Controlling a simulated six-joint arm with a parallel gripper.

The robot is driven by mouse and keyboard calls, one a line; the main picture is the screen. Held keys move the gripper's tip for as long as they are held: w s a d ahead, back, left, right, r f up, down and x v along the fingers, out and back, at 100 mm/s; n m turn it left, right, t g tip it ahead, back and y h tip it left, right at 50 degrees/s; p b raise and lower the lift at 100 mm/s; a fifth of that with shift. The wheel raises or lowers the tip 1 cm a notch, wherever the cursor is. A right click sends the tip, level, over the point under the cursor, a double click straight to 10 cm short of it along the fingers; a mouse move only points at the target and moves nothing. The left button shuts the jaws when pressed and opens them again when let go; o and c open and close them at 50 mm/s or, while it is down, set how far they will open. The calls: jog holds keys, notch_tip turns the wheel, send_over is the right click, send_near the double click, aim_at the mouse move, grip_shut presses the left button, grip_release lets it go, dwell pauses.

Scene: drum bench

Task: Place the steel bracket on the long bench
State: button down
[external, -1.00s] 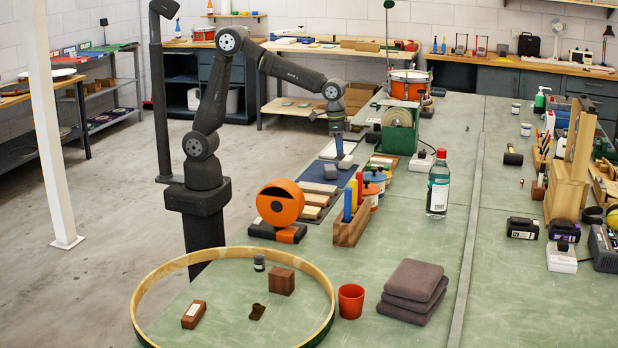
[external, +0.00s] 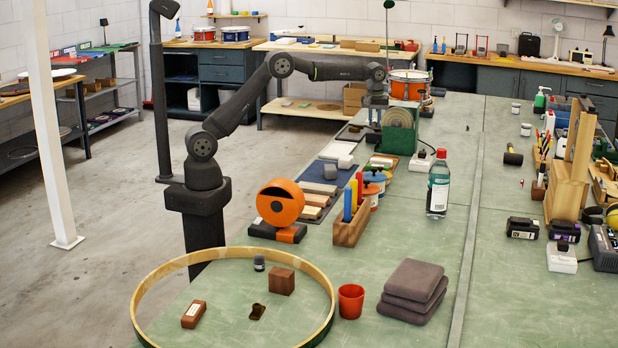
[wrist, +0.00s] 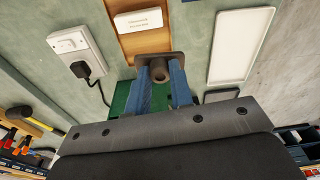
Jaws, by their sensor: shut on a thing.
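My gripper (wrist: 163,88) shows in the wrist view with its two blue fingers closed on a dark grey-brown metal piece, which looks like the steel bracket (wrist: 175,62). The piece has a flat plate and a round hollow boss facing the camera. In the external view my gripper (external: 374,118) points down at the far left part of the long green-topped bench (external: 400,235), beside the green stand with a round roll. The bracket is too small and hidden there to make out. It appears held above the bench; its exact height I cannot tell.
The green stand (external: 399,132) is close on the right of my gripper. A white socket block (wrist: 72,42) with a black plug, a wooden board (wrist: 150,42) and a white tray (wrist: 238,45) lie around it. An orange drum (external: 409,86) stands behind. Clear bench lies right (external: 490,150).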

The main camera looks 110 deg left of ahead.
jog(key=shift+n, duration=0.5)
jog(key=s+a+f, duration=0.1)
jog(key=a+f, duration=0.3)
jog(key=s+a+f, duration=0.1)
jog(key=a+f, duration=0.3)
jog(key=a, duration=0.1)
jog(key=s+a+f, duration=0.1)
jog(key=a+f, duration=0.3)
jog(key=shift+s+a+f, duration=0.1)
jog(key=shift+s+a, duration=0.15)
jog(key=shift+s, duration=0.15)
jog(key=shift+f, duration=2)
jog(key=shift+f, duration=0.2)
jog(key=c, duration=1.3)
grip_release()
